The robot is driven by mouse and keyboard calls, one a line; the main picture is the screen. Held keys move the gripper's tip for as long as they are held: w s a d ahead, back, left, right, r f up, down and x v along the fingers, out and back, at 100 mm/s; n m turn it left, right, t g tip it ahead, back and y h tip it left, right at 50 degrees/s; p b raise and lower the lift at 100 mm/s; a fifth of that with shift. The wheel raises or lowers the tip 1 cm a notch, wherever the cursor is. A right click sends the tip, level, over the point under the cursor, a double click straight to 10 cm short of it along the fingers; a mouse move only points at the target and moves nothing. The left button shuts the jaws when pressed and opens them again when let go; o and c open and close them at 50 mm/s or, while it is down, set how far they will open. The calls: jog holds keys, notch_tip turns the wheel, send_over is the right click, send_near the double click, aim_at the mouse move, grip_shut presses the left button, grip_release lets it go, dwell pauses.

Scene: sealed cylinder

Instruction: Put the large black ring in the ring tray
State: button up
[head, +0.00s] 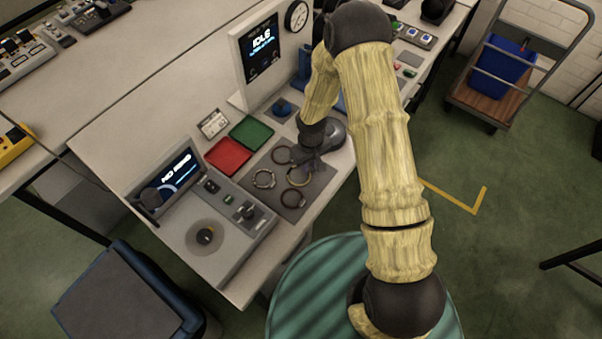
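Several rings lie on a dark grey flat tray or mat (272,201) on the bench. A black ring (293,198) lies near its front edge and looks like one of the larger ones. A thin dark ring (283,155) lies at the back, a metallic ring with small lugs (264,179) at the left, and a yellowish ring (299,183) in the middle. My gripper (302,167) is low over the mat, at the back of the yellowish ring and apart from the black ring. Its fingers are dark and small, so I cannot tell whether they are open or touch a ring.
A red tray (228,156) and a green tray (251,133) lie behind the mat, both looking empty. A console with a knob (206,236) and a small screen (175,174) stands to the left. A display panel (262,48) stands behind. My arm hides the bench's right part.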

aim_at(310, 167)
grip_shut()
jog(key=shift+r, duration=0.1)
notch_tip(310, 167, up, 10)
jog(key=b, duration=0.1)
dwell(0.4)
jog(key=shift+d, duration=0.1)
dwell(0.4)
jog(key=d+r+m+p, duration=0.3)
jog(key=d+m+p, duration=0.3)
jog(key=d+p, duration=0.5)
jog(key=w+p, duration=0.1)
jog(key=p, duration=0.1)
jog(key=shift+p, duration=0.4)
jog(key=shift+d, duration=0.15)
